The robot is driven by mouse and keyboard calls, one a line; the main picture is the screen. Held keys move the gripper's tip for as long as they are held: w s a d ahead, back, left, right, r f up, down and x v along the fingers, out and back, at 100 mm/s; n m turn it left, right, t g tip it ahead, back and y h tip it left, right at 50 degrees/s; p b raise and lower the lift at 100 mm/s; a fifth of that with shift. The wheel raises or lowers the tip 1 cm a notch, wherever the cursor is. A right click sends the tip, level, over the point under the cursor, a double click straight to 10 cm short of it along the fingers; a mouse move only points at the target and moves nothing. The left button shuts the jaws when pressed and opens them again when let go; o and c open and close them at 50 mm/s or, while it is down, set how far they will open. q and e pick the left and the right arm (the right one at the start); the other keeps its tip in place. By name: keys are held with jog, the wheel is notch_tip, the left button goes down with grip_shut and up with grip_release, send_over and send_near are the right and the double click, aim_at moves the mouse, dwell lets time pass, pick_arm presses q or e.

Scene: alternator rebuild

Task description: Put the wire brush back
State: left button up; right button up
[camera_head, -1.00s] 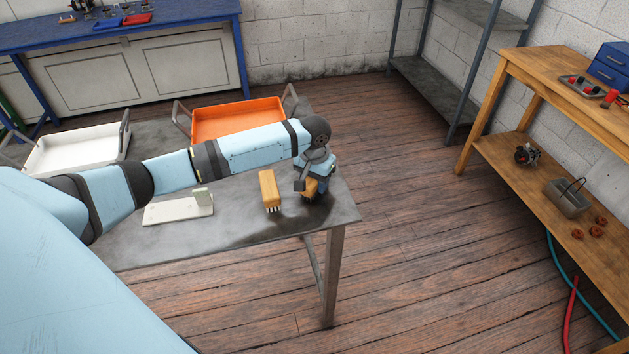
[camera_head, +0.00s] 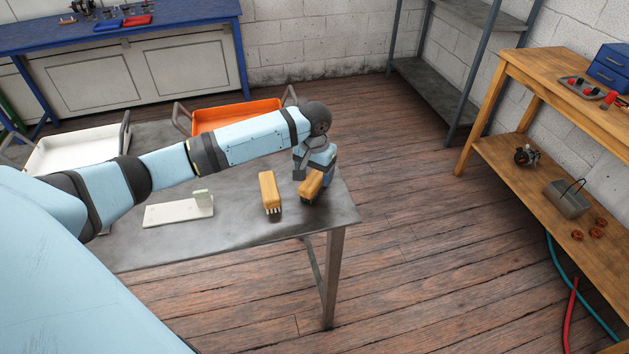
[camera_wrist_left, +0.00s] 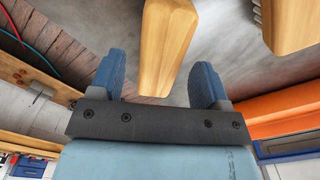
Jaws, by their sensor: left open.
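The left brush (camera_head: 269,190) has pale bristles. The right brush (camera_head: 312,184) has dark bristles. I cannot tell for sure which is the wire brush. My left gripper (camera_head: 306,168) is open just behind the right brush. In the left wrist view, the blue fingers (camera_wrist_left: 160,66) are spread either side of the near end of that brush's wooden back (camera_wrist_left: 166,40), with gaps visible. The other brush (camera_wrist_left: 288,22) shows at upper right there. My right gripper is not in view.
A pale L-shaped stand (camera_head: 178,211) lies left of the brushes. An orange tray (camera_head: 238,106) and a white tray (camera_head: 75,150) sit at the table's back. A wooden bench (camera_head: 560,85) stands apart on the right. The table's front right corner is clear.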

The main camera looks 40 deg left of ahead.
aim_at(315, 177)
pick_arm(q)
notch_tip(315, 177, up, 8)
jog(key=shift+r, duration=0.1)
jog(key=shift+d, duration=0.1)
dwell(0.5)
